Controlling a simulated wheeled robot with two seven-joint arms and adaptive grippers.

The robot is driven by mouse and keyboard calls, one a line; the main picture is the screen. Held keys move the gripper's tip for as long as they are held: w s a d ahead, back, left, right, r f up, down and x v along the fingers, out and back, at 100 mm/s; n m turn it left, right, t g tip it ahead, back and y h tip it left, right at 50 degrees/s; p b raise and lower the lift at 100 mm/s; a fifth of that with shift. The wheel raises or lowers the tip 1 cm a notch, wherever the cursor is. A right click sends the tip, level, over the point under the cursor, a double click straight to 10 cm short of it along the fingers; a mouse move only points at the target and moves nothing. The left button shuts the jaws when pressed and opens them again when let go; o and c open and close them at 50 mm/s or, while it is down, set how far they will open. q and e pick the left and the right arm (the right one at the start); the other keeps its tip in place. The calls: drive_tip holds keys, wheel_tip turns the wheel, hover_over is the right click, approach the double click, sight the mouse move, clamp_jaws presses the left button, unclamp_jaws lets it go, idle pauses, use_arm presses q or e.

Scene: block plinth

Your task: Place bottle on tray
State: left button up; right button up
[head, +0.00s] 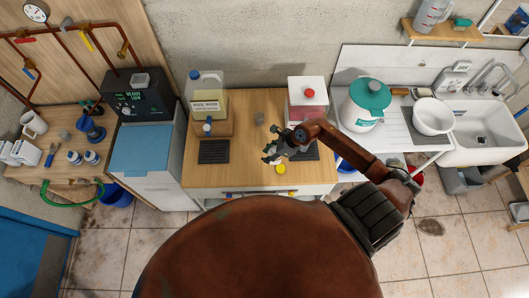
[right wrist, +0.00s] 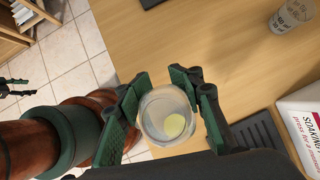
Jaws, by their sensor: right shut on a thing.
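My right gripper (head: 275,156) is over the wooden counter's front part. In the right wrist view it (right wrist: 172,92) is shut around a clear, round, open-topped container (right wrist: 152,108), seen from above. A yellow disc shows through or inside it; in the head view a yellow disc (head: 281,169) shows just below the gripper. Whether this container is the task's bottle I cannot tell. Two dark ribbed trays lie on the counter: one at left (head: 213,152), one at right (head: 312,154), partly behind my arm. A dark gripper-like part (right wrist: 14,86), likely my left gripper, shows at the wrist view's left edge.
A jug of yellow liquid (head: 206,98) stands behind the left tray. A white-and-pink dispenser (head: 307,92) stands behind the right tray. A clear printed cup (right wrist: 291,16) stands toward the back. The counter's middle (head: 245,150) is clear. A sink (head: 483,135) is far right.

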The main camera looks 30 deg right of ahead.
drive_tip(key=w+f, duration=0.1)
drive_tip(key=f, duration=0.1)
drive_tip(key=w+d+f, duration=0.1)
drive_tip(key=w+f, duration=0.1)
drive_tip(key=w+d+f+p, duration=0.1)
drive_tip(key=f, duration=0.1)
drive_tip(key=shift+w, duration=0.3)
wheel_tip(320, 180, down, 3)
drive_tip(key=shift+r+p, duration=0.2)
drive_tip(key=shift+p, duration=0.5)
drive_tip(key=shift+f, duration=0.2)
drive_tip(key=o, duration=0.8)
drive_tip(key=shift+f, duration=0.15)
drive_tip(key=o, duration=0.6)
